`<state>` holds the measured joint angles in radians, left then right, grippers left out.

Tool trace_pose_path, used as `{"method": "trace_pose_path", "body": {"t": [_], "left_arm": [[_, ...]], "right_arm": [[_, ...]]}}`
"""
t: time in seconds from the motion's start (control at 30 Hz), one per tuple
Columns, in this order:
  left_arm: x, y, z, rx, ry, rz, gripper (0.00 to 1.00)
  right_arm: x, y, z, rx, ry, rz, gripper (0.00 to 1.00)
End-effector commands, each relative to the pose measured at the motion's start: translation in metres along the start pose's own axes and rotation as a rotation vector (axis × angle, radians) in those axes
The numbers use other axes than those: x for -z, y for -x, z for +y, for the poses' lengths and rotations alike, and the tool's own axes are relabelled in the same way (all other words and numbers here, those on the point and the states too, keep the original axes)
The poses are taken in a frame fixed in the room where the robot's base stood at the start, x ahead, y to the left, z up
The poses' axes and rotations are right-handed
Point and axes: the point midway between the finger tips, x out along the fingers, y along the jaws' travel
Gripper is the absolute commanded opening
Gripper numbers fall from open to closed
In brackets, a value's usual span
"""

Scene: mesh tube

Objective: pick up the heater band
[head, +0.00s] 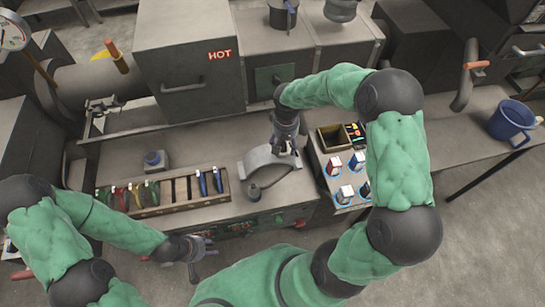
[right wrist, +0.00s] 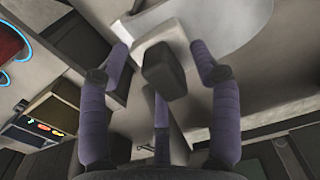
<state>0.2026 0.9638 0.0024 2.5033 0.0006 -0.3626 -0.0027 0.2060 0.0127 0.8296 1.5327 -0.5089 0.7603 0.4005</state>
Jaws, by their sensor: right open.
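The heater band, a light grey curved half-shell (head: 262,162), lies on the grey bench in the head view. Its pale curved surface (right wrist: 235,25) fills the upper part of the right wrist view. My right gripper (head: 285,147) points down over the band's right end. In the right wrist view its purple fingers (right wrist: 163,68) are spread, with a pale block-like end of the band between and beyond them. I cannot tell whether any finger touches it. My left gripper (head: 203,258) is empty, its fingers apart, in front of the bench at lower left.
A wooden rack (head: 165,192) with coloured-handled tools stands left of the band. A box marked HOT (head: 190,60) stands behind.

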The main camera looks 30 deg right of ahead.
Motion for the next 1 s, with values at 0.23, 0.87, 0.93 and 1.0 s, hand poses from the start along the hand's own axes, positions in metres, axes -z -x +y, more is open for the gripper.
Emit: {"method": "trace_pose_path", "body": {"t": [0.23, 0.87, 0.93, 1.0], "left_arm": [[0.0, 0.0, 0.0, 0.0, 0.0, 0.0, 0.4], [0.0, 0.002, 0.001, 0.0, 0.0, 0.0, 0.4], [0.0, 0.003, 0.001, 0.0, 0.0, 0.0, 0.4], [0.0, 0.004, 0.002, 0.0, 0.0, 0.0, 0.4]], "right_arm": [[0.0, 0.0, 0.0, 0.0, -0.001, 0.001, 0.49], [0.002, 0.011, 0.0, 0.0, -0.002, 0.005, 0.0], [0.002, 0.021, 0.0, 0.001, -0.002, 0.007, 0.0], [0.003, 0.034, 0.0, 0.001, -0.003, 0.009, 0.0]]}}
